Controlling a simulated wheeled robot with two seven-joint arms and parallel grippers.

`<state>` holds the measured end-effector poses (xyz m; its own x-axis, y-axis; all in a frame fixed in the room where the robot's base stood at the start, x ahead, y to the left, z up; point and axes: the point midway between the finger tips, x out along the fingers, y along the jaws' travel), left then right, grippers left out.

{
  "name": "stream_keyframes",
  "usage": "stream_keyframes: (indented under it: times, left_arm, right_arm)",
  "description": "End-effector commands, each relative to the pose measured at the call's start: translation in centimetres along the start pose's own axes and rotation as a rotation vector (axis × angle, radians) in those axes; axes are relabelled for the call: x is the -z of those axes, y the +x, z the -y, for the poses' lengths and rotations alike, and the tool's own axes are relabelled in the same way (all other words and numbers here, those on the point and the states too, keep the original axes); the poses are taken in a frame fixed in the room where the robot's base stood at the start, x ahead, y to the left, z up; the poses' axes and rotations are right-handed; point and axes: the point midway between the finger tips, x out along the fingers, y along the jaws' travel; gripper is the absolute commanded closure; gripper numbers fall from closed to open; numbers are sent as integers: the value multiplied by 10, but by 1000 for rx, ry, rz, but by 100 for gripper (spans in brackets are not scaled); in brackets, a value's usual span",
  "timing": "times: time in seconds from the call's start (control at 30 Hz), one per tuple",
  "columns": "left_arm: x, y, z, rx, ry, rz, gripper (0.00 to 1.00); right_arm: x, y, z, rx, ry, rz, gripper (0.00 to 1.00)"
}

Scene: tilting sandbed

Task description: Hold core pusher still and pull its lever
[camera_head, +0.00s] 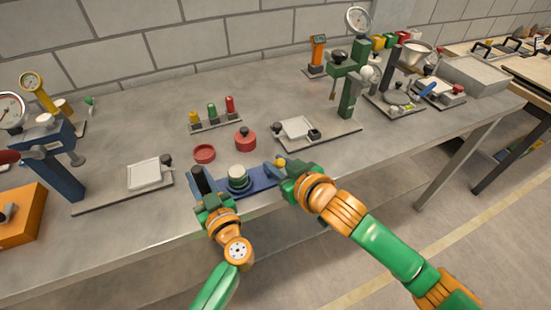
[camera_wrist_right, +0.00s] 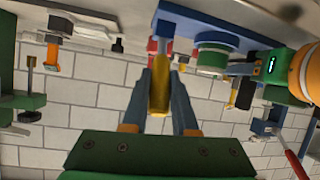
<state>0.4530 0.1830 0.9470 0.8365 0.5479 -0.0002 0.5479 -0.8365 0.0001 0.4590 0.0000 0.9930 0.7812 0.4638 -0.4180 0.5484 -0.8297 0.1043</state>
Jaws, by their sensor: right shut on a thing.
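The core pusher has a blue base (camera_head: 262,178) with a round green and white piece (camera_head: 237,173) on top, near the table's front edge. Its yellow lever (camera_wrist_right: 160,88) is between the fingers of my right gripper (camera_wrist_right: 160,100); only the lever's yellow tip (camera_head: 281,162) shows in the head view. My right gripper (camera_head: 284,168) is shut on the lever at the base's right end. My left gripper (camera_head: 208,184) is at the base's left end, with a dark upright finger showing. Its jaw gap and any contact with the base are hidden.
Behind the pusher are a red lid (camera_head: 204,153), a red pot (camera_head: 245,140) and a rack of coloured plugs (camera_head: 215,116). A white tray on a plate (camera_head: 297,128) lies to the right, another tray (camera_head: 148,174) to the left. A blue press (camera_head: 52,160) stands at far left.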

Motion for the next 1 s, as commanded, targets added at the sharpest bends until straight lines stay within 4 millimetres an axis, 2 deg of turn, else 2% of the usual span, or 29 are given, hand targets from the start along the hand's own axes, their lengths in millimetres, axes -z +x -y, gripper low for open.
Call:
stream_keyframes:
  times: [0.1, 0.63, 0.67, 0.7, 0.77, 1.0]
  left_arm:
    - [0, 0, 1, 3, 1, -1, 100]
    - [0, 0, 1, 3, 1, -1, 100]
    - [0, 0, 1, 3, 1, -1, 100]
    - [0, 0, 1, 3, 1, 0, 100]
    - [0, 0, 1, 2, 1, 0, 100]
    - [0, 0, 0, 1, 1, 0, 100]
  right_arm:
    - [-5, -1, 0, -6, -4, -17, 100]
    - [-6, -2, 1, -8, -9, -38, 100]
    - [-6, -2, 1, -8, -9, -38, 68]
    - [-5, -2, 1, -8, -9, -38, 57]
    - [-5, -2, 1, -7, -9, -39, 43]
    - [-4, -2, 1, -7, -8, -42, 43]
